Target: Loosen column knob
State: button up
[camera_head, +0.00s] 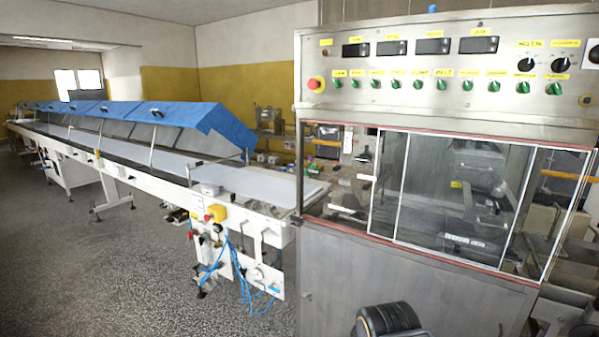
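I cannot tell which part is the column knob. The steel enrober machine (340,270) fills the right half of the head view. A small dark fitting (364,156) shows near the left door edge.
A long white conveyor (240,182) with raised blue covers (190,116) runs from the machine to the far left. Blue hoses (243,275) and valves hang below its near end. The speckled floor (110,270) at the left front is clear.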

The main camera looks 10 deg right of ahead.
aim_at(364, 158)
jog(key=z, duration=0.7)
jog(key=k, duration=0.2)
jog(key=u, duration=1.9)
jog(key=i, duration=1.25)
jog(key=z, duration=0.7)
jog(key=i, duration=0.8)
jog(key=z, duration=0.9)
